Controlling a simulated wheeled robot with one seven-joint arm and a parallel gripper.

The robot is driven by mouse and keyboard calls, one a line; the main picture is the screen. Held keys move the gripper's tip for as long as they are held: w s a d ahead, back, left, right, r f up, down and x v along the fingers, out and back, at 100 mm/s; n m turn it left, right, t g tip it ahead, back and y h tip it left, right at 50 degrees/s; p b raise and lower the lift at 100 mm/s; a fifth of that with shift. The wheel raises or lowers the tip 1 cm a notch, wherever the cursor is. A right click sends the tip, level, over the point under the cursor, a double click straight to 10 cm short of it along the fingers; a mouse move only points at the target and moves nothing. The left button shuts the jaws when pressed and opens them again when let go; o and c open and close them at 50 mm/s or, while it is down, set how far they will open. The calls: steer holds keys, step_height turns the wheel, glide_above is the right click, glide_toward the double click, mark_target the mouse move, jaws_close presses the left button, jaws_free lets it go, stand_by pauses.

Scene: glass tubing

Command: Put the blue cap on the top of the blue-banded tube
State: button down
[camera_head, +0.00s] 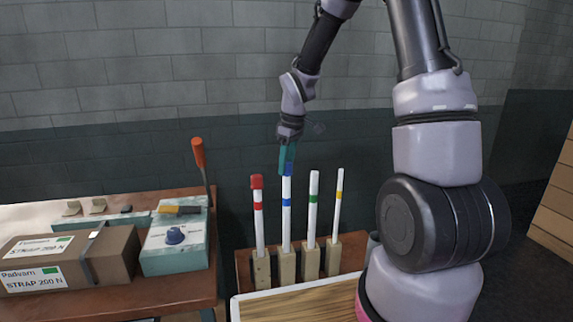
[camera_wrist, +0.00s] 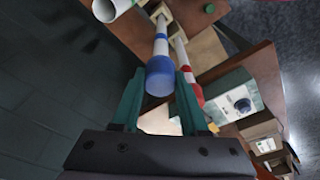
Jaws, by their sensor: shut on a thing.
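My gripper (camera_head: 287,160) has teal fingers pointing down over the blue-banded tube (camera_head: 286,218), second from the left in the row. It is shut on the blue cap (camera_wrist: 160,77), which also shows low between the fingertips in the head view (camera_head: 288,171). The cap is in line with the tube's white top and appears to meet it; whether it is fully seated I cannot tell. In the wrist view the tube (camera_wrist: 161,48) runs straight away beyond the cap. The tube stands upright in a pale wooden block.
The red-banded tube (camera_head: 259,228), with a red cap (camera_head: 257,181), stands close on the left. The green-banded tube (camera_head: 312,215) and thinner yellow-banded tube (camera_head: 338,207) stand on the right. A teal box with a knob (camera_head: 174,250) and a cardboard box (camera_head: 70,262) are at left.

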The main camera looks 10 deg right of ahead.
steer(key=shift+f, duration=1.2)
stand_by(1.0)
jaws_free()
stand_by(0.4)
steer(key=shift+r, duration=0.15)
steer(key=shift+r, duration=3.9)
